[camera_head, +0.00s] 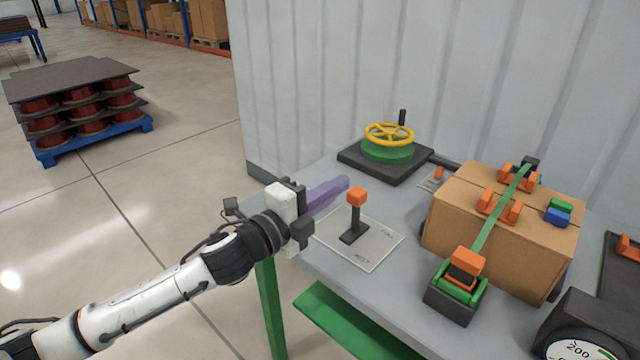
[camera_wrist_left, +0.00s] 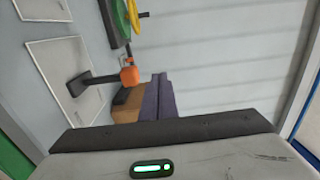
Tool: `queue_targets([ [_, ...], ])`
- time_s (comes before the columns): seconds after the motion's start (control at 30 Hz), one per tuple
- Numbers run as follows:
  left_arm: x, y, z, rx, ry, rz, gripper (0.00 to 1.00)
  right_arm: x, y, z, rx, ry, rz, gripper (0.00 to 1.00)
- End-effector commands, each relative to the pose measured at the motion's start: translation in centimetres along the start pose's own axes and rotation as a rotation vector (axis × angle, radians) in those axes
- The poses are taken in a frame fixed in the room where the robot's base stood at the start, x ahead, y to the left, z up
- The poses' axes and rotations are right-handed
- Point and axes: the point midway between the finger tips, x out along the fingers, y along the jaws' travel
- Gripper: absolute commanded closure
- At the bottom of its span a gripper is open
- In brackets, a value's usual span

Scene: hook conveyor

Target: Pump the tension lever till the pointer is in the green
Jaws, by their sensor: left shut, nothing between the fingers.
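A short black lever with an orange knob (camera_head: 356,197) stands on a light plate with small lettering on the table. It also shows in the wrist view (camera_wrist_left: 128,76). A black and green ratchet tensioner with an orange handle (camera_head: 467,261) sits at the front of a box, on a green strap. A dial gauge (camera_head: 580,347) at the bottom right shows "200" and some green; it is cut off and I see no pointer. My left gripper (camera_head: 345,183) is shut and empty, its purple fingers just left of the orange knob, apparently apart from it. My right gripper is out of view.
A cardboard box (camera_head: 460,215) with orange corner pieces and the strap (camera_head: 500,209) over it stands on the grey table (camera_head: 400,268). A yellow handwheel (camera_head: 389,134) is at the back. A corrugated wall (camera_head: 420,70) closes off behind. Open floor lies left.

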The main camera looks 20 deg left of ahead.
Motion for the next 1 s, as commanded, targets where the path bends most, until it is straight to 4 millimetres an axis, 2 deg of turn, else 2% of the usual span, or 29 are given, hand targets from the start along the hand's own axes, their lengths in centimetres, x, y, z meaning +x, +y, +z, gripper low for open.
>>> queue_targets([
  [0.1, -1.8, -0.9, 0.0, 0.001, 0.001, 0.002, 1.0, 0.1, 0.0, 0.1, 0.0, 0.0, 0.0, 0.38],
  [0.3, -3.4, -1.9, 0.0, 0.0, 0.0, 0.002, 1.0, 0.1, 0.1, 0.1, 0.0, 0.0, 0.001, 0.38],
  [1.0, -3.6, -2.0, 0.0, -0.001, -0.001, 0.002, 1.0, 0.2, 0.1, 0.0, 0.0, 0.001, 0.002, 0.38],
])
